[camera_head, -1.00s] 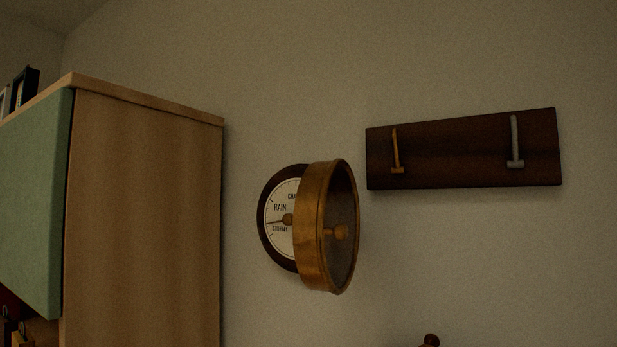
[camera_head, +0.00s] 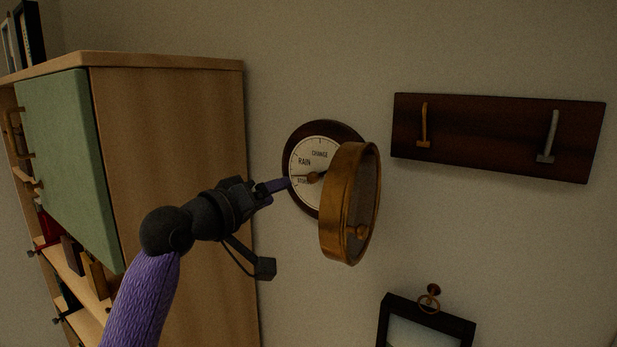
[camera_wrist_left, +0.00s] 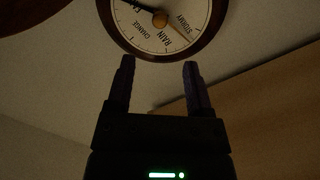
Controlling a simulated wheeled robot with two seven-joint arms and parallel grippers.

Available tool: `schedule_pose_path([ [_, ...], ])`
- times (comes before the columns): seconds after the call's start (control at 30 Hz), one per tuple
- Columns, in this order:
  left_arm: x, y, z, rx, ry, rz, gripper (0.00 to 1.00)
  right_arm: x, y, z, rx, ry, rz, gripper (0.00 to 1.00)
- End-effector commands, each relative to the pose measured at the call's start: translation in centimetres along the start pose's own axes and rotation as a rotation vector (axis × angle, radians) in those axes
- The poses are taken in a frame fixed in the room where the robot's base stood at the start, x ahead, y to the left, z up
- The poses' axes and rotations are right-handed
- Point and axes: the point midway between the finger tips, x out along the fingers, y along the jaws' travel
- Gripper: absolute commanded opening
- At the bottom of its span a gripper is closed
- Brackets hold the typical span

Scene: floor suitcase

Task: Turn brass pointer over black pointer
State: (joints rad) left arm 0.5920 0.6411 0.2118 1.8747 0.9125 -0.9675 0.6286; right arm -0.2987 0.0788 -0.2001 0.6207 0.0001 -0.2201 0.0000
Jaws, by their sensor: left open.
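The barometer's white dial (camera_head: 305,160) hangs on the wall, and its lower edge and hub (camera_wrist_left: 160,20) show in the left wrist view. A thick dark pointer (camera_wrist_left: 144,12) runs from the hub toward the upper left there. My right gripper is not in view.
A wooden cabinet (camera_head: 180,150) with a green door (camera_head: 72,150) stands left, close to my left arm. A dark hook board (camera_head: 490,135) hangs at the upper right. A black-framed item (camera_head: 440,316) hangs below the barometer. The wall between is bare.

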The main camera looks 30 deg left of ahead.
Motion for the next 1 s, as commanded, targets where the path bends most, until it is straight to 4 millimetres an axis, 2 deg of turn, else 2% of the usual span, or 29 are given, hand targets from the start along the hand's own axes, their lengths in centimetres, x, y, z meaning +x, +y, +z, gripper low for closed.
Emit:
schedule_pose_path([
  [0.07,0.9,0.3,-0.3,-0.007,0.001,0.004,0.66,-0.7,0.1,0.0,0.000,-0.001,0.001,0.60],
  [0.23,4.9,0.5,-0.3,-0.007,-0.003,0.001,0.66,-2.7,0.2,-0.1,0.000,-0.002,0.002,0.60],
  [0.4,8.1,0.3,-0.1,-0.003,-0.003,0.001,0.66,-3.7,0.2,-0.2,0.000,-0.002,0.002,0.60],
  [0.6,9.7,0.1,0.1,0.001,-0.003,0.001,0.66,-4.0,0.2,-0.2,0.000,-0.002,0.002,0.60],
  [0.83,9.8,0.0,0.2,0.002,-0.003,0.000,0.66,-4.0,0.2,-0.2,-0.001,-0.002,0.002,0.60],
  [0.87,9.8,0.0,0.2,0.002,-0.003,0.000,0.64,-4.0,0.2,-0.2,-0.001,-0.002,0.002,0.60],
  [1.0,9.7,0.0,0.2,0.002,-0.003,0.000,0.35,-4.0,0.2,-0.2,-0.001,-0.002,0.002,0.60],
])
